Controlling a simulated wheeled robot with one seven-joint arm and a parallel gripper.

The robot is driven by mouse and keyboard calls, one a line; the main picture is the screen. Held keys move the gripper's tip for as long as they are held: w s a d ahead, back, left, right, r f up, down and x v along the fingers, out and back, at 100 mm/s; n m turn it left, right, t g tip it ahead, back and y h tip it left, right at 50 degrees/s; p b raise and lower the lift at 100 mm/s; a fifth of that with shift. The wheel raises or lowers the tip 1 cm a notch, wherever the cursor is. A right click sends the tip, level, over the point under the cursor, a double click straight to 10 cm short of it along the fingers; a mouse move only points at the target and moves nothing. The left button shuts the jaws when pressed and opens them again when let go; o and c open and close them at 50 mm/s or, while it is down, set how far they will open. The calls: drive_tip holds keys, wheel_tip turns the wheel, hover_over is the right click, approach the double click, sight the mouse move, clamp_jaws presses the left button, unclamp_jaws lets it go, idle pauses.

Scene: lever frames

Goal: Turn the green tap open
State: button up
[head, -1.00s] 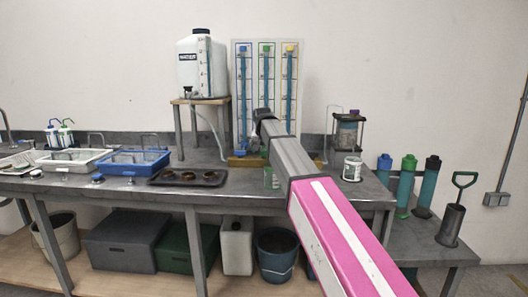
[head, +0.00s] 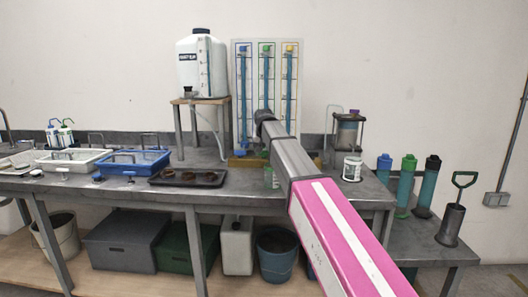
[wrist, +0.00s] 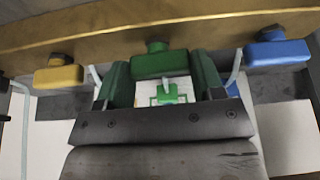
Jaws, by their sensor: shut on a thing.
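The green tap (wrist: 160,64) shows in the wrist view as a green block under a wooden beam (wrist: 220,25). My gripper (wrist: 163,82) has one finger on each side of this block and is shut on it. A smaller green piece (wrist: 167,95) shows between the fingers, nearer the palm. The yellow tap (wrist: 59,78) is to the left and the blue tap (wrist: 278,52) to the right, both apart from the fingers. In the head view my arm hides the green tap and my fingers. The panel (head: 300,52) with blue, green and yellow columns stands behind it.
A white water tank (head: 202,65) stands on a wooden stand left of the panel. The bench also bears a dark tray (head: 158,180), a blue basin (head: 160,169) and a small white pot (head: 352,169). Pale tubes (wrist: 237,70) run close beside my fingers.

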drive_tip(key=n, duration=0.2)
drive_tip(key=n+y, duration=0.1)
drive_tip(key=n, duration=0.1)
drive_tip(key=shift+d+n+g+y, duration=0.15)
drive_tip(key=shift+n+g+y, duration=0.15)
drive_tip(key=shift+n, duration=0.1)
drive_tip(key=n, duration=0.2)
drive_tip(key=n+g+y, duration=0.1)
drive_tip(key=n, duration=0.1)
drive_tip(key=shift+w+n+y, duration=0.1)
drive_tip(key=shift+n+y, duration=0.2)
drive_tip(key=n+g+y, duration=0.1)
drive_tip(key=n, duration=0.3)
drive_tip(key=shift+w, duration=0.1)
drive_tip(key=shift+n+g, duration=0.9)
drive_tip(key=shift+n, duration=1.1)
drive_tip(key=o, duration=0.9)
drive_tip(key=v, duration=1)
drive_tip(key=shift+d+r, duration=0.25)
drive_tip(key=shift+r, duration=0.1)
